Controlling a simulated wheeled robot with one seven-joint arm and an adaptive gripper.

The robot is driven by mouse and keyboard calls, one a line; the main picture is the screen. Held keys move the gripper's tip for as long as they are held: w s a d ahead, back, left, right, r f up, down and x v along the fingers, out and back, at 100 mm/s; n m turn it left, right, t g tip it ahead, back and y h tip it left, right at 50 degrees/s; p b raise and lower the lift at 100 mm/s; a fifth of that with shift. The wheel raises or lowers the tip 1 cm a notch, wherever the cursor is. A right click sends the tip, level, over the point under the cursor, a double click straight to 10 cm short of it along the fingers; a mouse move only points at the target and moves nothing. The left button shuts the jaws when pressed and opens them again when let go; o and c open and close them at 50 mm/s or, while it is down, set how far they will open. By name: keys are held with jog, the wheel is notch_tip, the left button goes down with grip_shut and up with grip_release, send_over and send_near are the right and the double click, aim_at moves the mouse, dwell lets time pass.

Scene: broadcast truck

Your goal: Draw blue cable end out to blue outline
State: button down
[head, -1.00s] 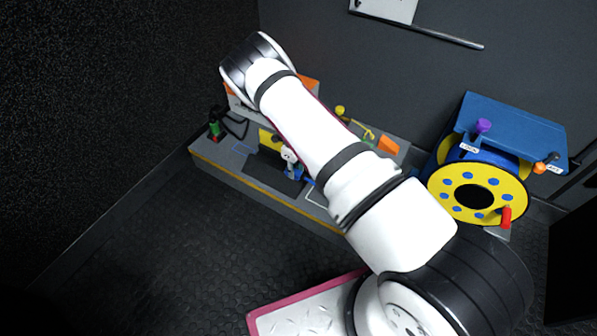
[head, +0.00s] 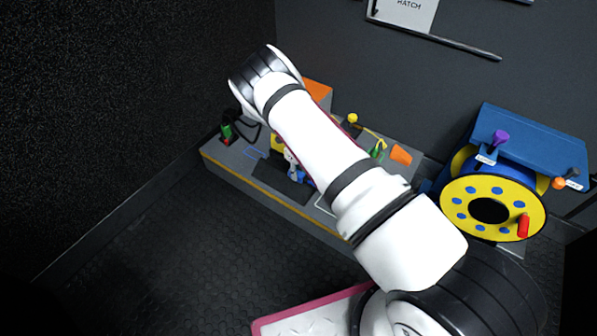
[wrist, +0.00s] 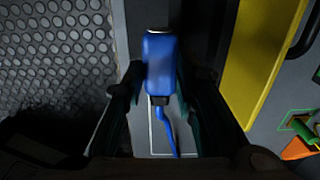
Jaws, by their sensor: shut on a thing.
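The blue cable end (wrist: 160,62) is a blue connector with a silver tip and a dark collar. In the wrist view it sits between the two fingers of my gripper (wrist: 160,85), which is shut on it. Its blue cable (wrist: 168,130) runs from the collar toward the bottom of the view, over a white-lined outline (wrist: 152,140). In the head view my gripper (head: 292,168) is low over the grey bench, partly hidden by my arm, with some blue (head: 309,182) beside it. The blue outline (head: 252,153) is on the bench to its left.
A green-and-red connector with black cable (head: 228,132) stands at the bench's left end. A yellow block (wrist: 262,60) is close right of my gripper in the wrist view. An orange piece (head: 401,154) and a yellow-and-blue cable drum (head: 493,207) are to the right.

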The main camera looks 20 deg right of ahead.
jog(key=shift+w+a+b, duration=0.65)
jog(key=shift+w+a, duration=0.25)
jog(key=shift+w, duration=0.25)
jog(key=shift+w+a+b, duration=0.6)
jog(key=shift+w+a, duration=0.25)
jog(key=shift+w, duration=0.25)
jog(key=shift+w+a, duration=0.95)
jog(key=shift+w, duration=0.25)
jog(key=shift+w, duration=0.1)
